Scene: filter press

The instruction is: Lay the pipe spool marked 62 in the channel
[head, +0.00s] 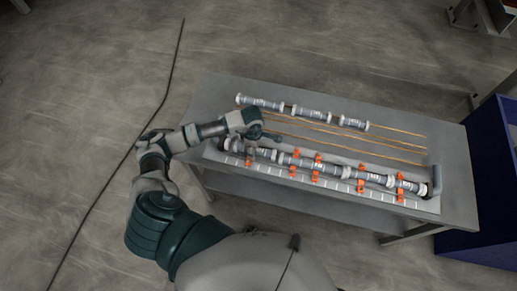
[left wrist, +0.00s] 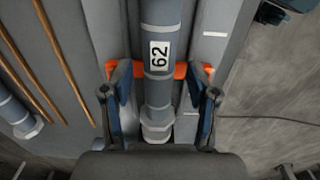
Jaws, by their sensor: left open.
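The pipe spool marked 62 (left wrist: 160,85) is a grey pipe with a white label and a pale flanged end. In the left wrist view it lies lengthwise between my open left fingers, over an orange bracket (left wrist: 190,70) in the grey channel (left wrist: 205,45). My left gripper (left wrist: 158,82) straddles it with a finger on each side and gaps visible. In the head view my left gripper (head: 268,136) is over the left part of the channel row, partly hiding the pipes there. Whether the spool is fully seated I cannot tell. My right gripper is not in view.
More pipe spools (head: 352,172) lie in the row through orange brackets (head: 317,167). Another row of spools (head: 300,113) lies at the back of the table (head: 400,120), with thin orange rods (head: 340,133) between. A blue bin (head: 485,190) stands at the right.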

